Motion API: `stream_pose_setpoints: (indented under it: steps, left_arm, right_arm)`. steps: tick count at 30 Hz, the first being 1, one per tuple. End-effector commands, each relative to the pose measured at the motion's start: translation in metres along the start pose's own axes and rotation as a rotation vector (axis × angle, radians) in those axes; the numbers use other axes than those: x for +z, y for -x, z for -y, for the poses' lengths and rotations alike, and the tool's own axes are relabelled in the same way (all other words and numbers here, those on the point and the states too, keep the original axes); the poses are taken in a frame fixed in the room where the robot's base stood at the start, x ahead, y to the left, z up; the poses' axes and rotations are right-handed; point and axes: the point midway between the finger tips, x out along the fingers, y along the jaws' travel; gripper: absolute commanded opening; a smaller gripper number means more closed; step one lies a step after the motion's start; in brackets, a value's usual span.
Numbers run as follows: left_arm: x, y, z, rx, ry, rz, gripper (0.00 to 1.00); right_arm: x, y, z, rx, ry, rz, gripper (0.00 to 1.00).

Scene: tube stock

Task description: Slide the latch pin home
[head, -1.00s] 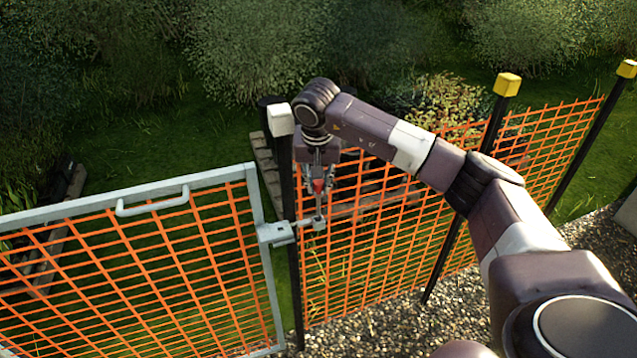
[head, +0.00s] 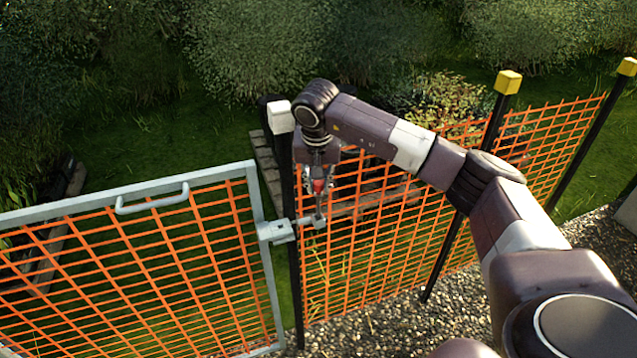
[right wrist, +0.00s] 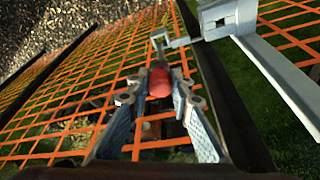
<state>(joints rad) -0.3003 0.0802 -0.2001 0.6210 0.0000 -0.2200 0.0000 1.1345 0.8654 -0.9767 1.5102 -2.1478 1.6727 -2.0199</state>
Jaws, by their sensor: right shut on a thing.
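The gate (head: 130,193) has a pale grey frame with orange mesh. A grey latch housing (head: 276,232) sits on its right upright; it also shows in the right wrist view (right wrist: 222,18). The latch pin (head: 306,220) sticks out of the housing to the right, across the black gate post (head: 293,262). In the right wrist view the pin (right wrist: 180,42) ends in a small grey end piece near a red grip (right wrist: 159,82). My right gripper (head: 319,208) points down at the pin's outer end, shut, with the red grip between its fingers. My left gripper is out of view.
Orange mesh fence (head: 385,235) runs right from the post, between black posts with yellow caps (head: 508,82). The gate post has a white cap (head: 281,118). A grey pull handle (head: 153,200) is on the gate's top rail. Gravel lies in front, grass and bushes behind.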

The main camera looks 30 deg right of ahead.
Motion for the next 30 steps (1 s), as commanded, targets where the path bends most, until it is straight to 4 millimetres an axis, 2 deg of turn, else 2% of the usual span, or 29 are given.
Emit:
stream_pose_setpoints:
  steps: [6,19,30]
  left_arm:
    - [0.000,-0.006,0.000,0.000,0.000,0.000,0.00]
    - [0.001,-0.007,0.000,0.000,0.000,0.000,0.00]
    - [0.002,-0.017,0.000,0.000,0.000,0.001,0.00]
  right_arm:
    - [0.003,-0.010,0.000,0.000,-0.001,0.000,0.00]
    - [0.003,-0.011,0.000,0.000,-0.001,0.000,0.00]
    - [0.008,-0.025,0.000,0.001,-0.001,0.000,0.00]
